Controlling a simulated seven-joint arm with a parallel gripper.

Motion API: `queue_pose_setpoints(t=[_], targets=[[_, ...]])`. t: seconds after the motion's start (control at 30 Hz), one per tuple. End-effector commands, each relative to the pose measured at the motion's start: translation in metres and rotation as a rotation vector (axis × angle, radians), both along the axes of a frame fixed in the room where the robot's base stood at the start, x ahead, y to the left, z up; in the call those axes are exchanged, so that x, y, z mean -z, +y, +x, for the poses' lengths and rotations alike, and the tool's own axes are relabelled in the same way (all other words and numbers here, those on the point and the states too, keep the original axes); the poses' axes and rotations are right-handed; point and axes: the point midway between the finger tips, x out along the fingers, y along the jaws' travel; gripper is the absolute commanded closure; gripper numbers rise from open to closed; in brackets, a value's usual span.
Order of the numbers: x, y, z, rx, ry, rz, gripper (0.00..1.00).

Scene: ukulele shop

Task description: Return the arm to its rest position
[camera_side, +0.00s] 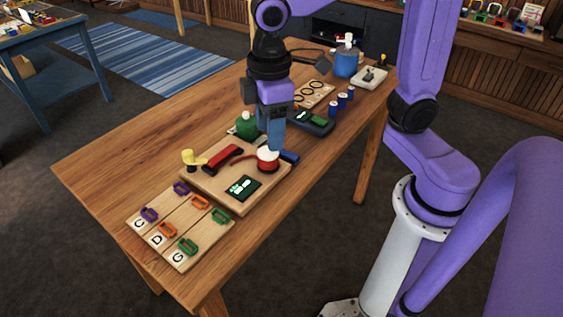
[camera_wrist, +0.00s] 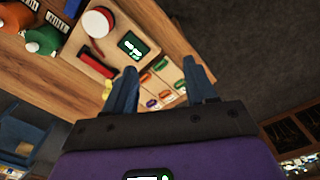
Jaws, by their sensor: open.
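My gripper (camera_side: 273,139) hangs above the wooden table (camera_side: 110,153), close over the wooden work board (camera_side: 212,202). In the side view its fingers overlap the red and white round pot (camera_side: 268,159), and I cannot tell the exact gap there. In the wrist view the two blue fingers of my gripper (camera_wrist: 164,85) stand apart with nothing between them. The round pot (camera_wrist: 98,23) shows clear of the fingers in that view.
The board carries a red block (camera_side: 223,156), a yellow piece (camera_side: 193,159) and a dark green-lit display (camera_side: 243,187). A lettered board (camera_side: 160,211) holds several coloured clips. A green bottle (camera_side: 246,126), blue cans (camera_side: 342,101) and a blue pot (camera_side: 347,62) stand farther back. The table's left is bare.

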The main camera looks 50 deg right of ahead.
Motion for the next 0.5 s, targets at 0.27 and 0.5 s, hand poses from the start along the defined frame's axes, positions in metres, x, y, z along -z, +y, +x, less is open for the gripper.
queue_pose_setpoints(t=[0.27,0.5], targets=[[0.022,-0.049,-0.088,-0.058,0.0,0.008,0.44],[0.038,-0.08,-0.132,-0.088,0.001,0.011,0.44]])
